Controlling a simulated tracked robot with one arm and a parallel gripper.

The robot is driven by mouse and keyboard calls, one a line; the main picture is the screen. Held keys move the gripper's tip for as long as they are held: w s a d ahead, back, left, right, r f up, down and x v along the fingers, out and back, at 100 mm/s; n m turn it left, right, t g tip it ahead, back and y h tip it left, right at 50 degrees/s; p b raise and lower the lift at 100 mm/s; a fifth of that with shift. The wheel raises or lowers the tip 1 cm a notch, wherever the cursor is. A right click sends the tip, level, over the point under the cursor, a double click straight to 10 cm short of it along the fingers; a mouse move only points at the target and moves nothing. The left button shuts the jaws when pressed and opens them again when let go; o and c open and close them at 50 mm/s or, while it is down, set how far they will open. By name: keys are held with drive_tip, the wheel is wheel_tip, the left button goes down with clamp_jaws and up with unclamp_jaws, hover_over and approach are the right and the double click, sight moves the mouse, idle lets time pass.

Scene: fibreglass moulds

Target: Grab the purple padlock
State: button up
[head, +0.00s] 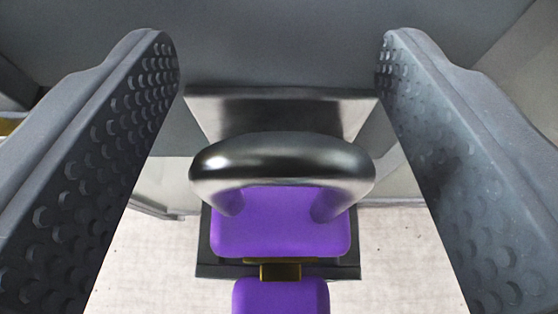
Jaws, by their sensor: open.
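The purple padlock (281,222) is in the lower middle of the head view, with a thick shiny metal shackle (282,160) toward the top. Below its body is a brass-coloured piece (280,271) and another purple part (281,297), cut off by the bottom edge. My gripper (276,55) is open, with one dimpled grey finger on each side of the padlock. Clear gaps show between both fingers and the padlock, so neither appears to touch it. I cannot tell the exact depth between the fingertips and the padlock.
A dark grey plate (205,262) lies behind the padlock, and a dark metallic panel (280,108) shows above the shackle. A grey surface (280,45) fills the top. Pale speckled floor (410,260) shows at lower left and right.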

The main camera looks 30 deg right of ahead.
clamp_jaws()
